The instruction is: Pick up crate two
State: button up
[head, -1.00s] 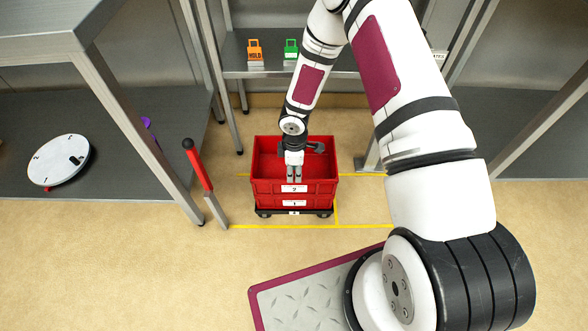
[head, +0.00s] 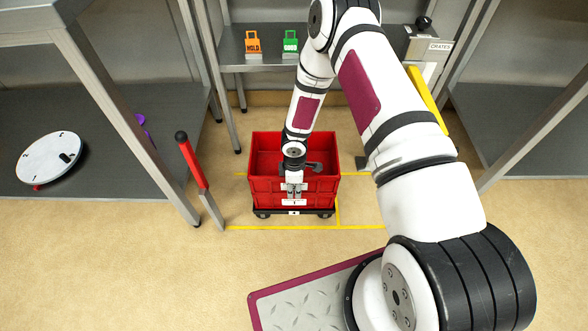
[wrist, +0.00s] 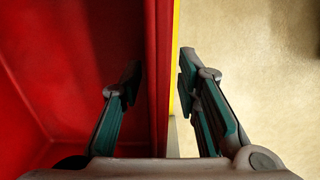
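Crate two (head: 322,188) is the upper of two stacked red crates, upright and open at the top. My gripper (head: 294,192) points down at its front wall and covers most of its number label. In the wrist view my gripper (wrist: 160,78) straddles the wall of the crate (wrist: 60,70). One finger is inside the crate and the other outside. The fingers are apart, with small gaps to the wall, so the gripper looks open. The crate's visible interior is empty.
The lower crate sits on a black wheeled dolly (head: 263,213) within yellow floor lines. A red-handled post (head: 194,165) stands close on the left. A shelf with orange (head: 253,43) and green (head: 290,42) tags is behind. A metal bench (head: 100,150) stands left.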

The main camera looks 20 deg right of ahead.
jog(key=shift+f, duration=0.1)
jog(key=shift+c, duration=0.6)
grip_shut()
